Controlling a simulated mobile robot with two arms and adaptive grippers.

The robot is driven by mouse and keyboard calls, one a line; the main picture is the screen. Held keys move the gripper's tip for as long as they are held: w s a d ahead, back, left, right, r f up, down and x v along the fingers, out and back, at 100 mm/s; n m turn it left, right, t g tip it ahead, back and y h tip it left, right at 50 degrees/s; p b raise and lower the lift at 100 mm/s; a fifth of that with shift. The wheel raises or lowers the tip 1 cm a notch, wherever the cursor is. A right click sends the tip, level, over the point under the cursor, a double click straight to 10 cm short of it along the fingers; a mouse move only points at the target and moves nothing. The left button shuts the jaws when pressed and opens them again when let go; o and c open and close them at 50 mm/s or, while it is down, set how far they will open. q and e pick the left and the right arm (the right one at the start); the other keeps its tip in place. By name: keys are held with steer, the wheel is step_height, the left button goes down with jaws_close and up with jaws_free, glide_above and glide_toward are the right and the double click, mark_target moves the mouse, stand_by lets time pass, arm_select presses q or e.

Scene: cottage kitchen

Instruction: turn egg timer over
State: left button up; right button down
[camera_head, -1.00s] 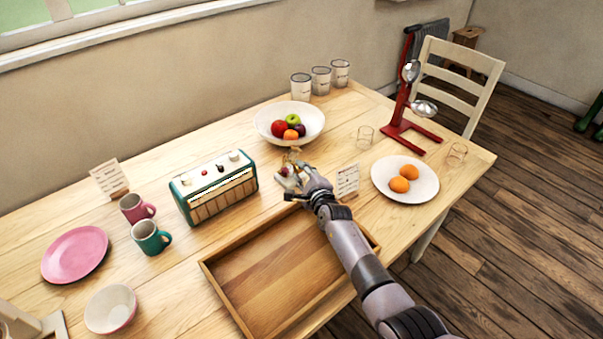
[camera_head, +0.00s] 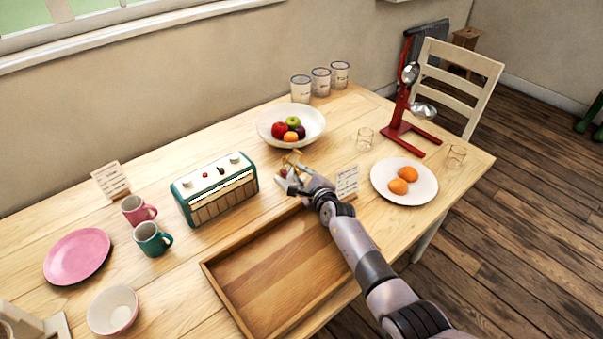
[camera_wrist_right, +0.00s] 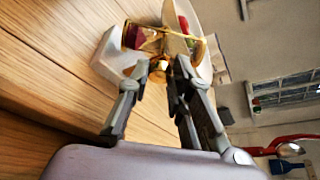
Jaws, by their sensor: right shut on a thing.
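The egg timer (camera_head: 291,161) is a small brass-framed glass with dark red contents. It is at the middle of the table, in front of the fruit bowl. My right gripper (camera_head: 289,179) is at the timer and partly hides it in the head view. In the right wrist view the egg timer (camera_wrist_right: 148,38) lies across the picture at the fingertips. My right gripper (camera_wrist_right: 168,68) is shut on its brass frame there. A white block-like piece (camera_wrist_right: 118,57) shows beside the timer. Whether the timer touches it or the table I cannot tell. My left gripper is out of view.
A wooden tray (camera_head: 232,290) lies below my right arm. A teal radio (camera_head: 215,190) stands left of the gripper, a small card (camera_head: 346,181) right. The fruit bowl (camera_head: 313,123) is behind; a plate with oranges (camera_head: 422,193) is farther right.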

steer(key=shift+w+d+m+g+y+p, duration=0.15)
steer(key=shift+m+g+y+p, duration=0.5)
steer(key=shift+m, duration=1.15)
steer(key=shift+g, duration=0.25)
steer(key=c, duration=1.4)
jaws_free()
steer(key=shift+c, duration=0.2)
steer(key=v, duration=1.2)
steer(key=shift+d, duration=0.15)
